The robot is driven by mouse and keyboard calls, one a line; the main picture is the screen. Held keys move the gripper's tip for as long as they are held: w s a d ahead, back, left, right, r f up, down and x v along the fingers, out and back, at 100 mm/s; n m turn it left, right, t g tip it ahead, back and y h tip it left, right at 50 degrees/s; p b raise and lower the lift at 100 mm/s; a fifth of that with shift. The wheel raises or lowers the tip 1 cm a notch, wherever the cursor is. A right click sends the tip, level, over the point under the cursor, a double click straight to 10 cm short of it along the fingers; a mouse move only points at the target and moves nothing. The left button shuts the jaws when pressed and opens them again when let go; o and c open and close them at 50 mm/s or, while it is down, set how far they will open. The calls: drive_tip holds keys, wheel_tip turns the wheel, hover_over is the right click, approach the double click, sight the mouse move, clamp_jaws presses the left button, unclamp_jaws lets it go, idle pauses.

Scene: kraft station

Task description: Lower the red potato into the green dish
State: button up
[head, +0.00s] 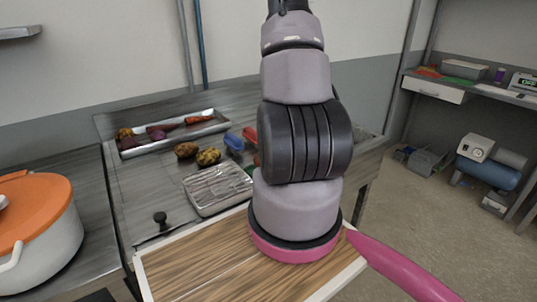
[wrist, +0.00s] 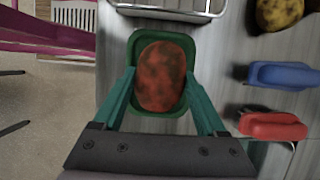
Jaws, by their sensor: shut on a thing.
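The red potato (wrist: 161,72) is mottled red and dark, and shows in the wrist view between the teal fingers of my gripper (wrist: 158,80). My gripper is shut on it. The green dish (wrist: 150,33) lies directly behind the potato in that view, its rim showing around it. I cannot tell whether the potato touches the dish floor. In the head view my arm hides the potato and my gripper, and at most a sliver of green shows beside the arm.
A metal wire tray (head: 217,188) sits close to the dish. A white pot with an orange lid (head: 38,225) stands at left.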

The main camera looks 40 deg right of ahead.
drive_tip(key=shift+f, duration=1)
idle(0.3)
drive_tip(key=o, duration=1.4)
drive_tip(key=v, duration=1)
drive_tip(key=shift+d+r, duration=0.25)
drive_tip(key=shift+r, duration=0.1)
drive_tip(key=w+a+r+n+t+h, duration=0.1)
drive_tip(key=w+a+r+n, duration=0.15)
drive_tip(key=a+r, duration=0.35)
drive_tip(key=w+a+r+n+t, duration=0.1)
drive_tip(key=a+r+n, duration=0.3)
drive_tip(key=r, duration=0.4)
drive_tip(key=s+a+r+n+t+h, duration=0.1)
drive_tip(key=s+a+r+n+t, duration=0.4)
drive_tip(key=a+r, duration=0.7)
wheel_tip(320, 180, up, 2)
drive_tip(key=shift+s+n, duration=1.1)
drive_tip(key=shift+n, duration=0.05)
